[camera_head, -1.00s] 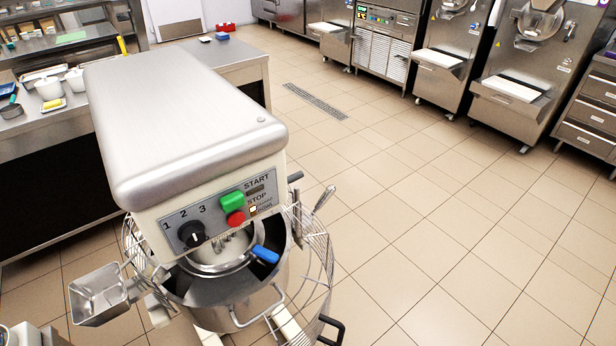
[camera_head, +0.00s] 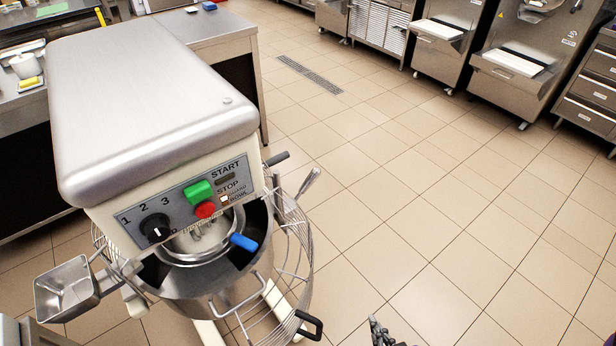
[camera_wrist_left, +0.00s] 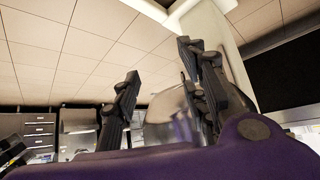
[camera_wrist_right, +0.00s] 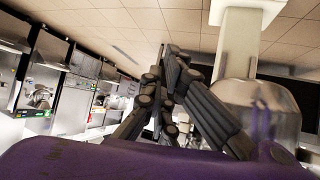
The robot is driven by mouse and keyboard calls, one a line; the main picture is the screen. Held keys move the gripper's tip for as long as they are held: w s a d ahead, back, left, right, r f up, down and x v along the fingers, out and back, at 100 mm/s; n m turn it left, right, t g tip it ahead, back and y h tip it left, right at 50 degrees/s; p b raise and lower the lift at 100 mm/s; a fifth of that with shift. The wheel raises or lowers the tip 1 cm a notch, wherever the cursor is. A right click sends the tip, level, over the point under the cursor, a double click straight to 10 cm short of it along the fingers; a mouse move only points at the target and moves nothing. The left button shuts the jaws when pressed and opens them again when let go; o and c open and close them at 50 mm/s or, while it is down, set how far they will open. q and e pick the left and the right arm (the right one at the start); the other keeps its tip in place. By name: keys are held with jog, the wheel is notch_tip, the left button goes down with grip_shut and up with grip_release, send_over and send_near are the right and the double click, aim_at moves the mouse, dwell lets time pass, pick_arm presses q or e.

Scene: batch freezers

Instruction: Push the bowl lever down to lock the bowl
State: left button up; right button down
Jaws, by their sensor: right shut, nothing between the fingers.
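The mixer (camera_head: 150,110) stands at the left of the head view, its steel bowl (camera_head: 205,280) under the control head. Several handles show near the bowl: a blue-tipped one (camera_head: 243,242) at its front, a black one (camera_head: 278,158) beside the head, a metal one (camera_head: 310,184) by the wire guard, and a black loop (camera_head: 311,326) low down. I cannot tell for certain which is the bowl lever. My right gripper (camera_head: 381,333) is shut and empty, right of the black loop and apart from it. My left gripper (camera_wrist_left: 160,65) is open and empty, seen only in its wrist view.
The wire guard (camera_head: 295,235) curves around the bowl's right side. A metal chute (camera_head: 66,288) sticks out at the left. A steel counter (camera_head: 190,28) stands behind the mixer. Freezer machines (camera_head: 520,70) line the back right. The tiled floor (camera_head: 450,220) right of the mixer is clear.

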aim_at(309, 178)
pick_arm(q)
jog(key=f+b, duration=0.3)
jog(key=b, duration=0.1)
jog(key=shift+a+f, duration=0.35)
jog(key=shift+a, duration=0.05)
pick_arm(e)
jog(key=w+a+r+n+t+y, duration=0.1)
jog(key=w+a+r+n+y, duration=0.2)
jog(key=w+r, duration=0.3)
jog(key=w+a+r+n+t+y, duration=0.1)
jog(key=w+a+r+n+y, duration=0.3)
jog(key=r, duration=0.6)
jog(key=w+a+r+n+t+y, duration=0.1)
jog(key=w+a+r+n+y, duration=0.2)
jog(key=w+r+n, duration=0.3)
jog(key=w+a+r, duration=0.1)
jog(key=w+r, duration=0.1)
jog(key=w, duration=0.2)
jog(key=shift+a+r+n+t+y, duration=0.15)
jog(key=shift+a+n+t+y, duration=0.15)
jog(key=shift+a+n+y, duration=0.1)
jog(key=shift+w, duration=0.1)
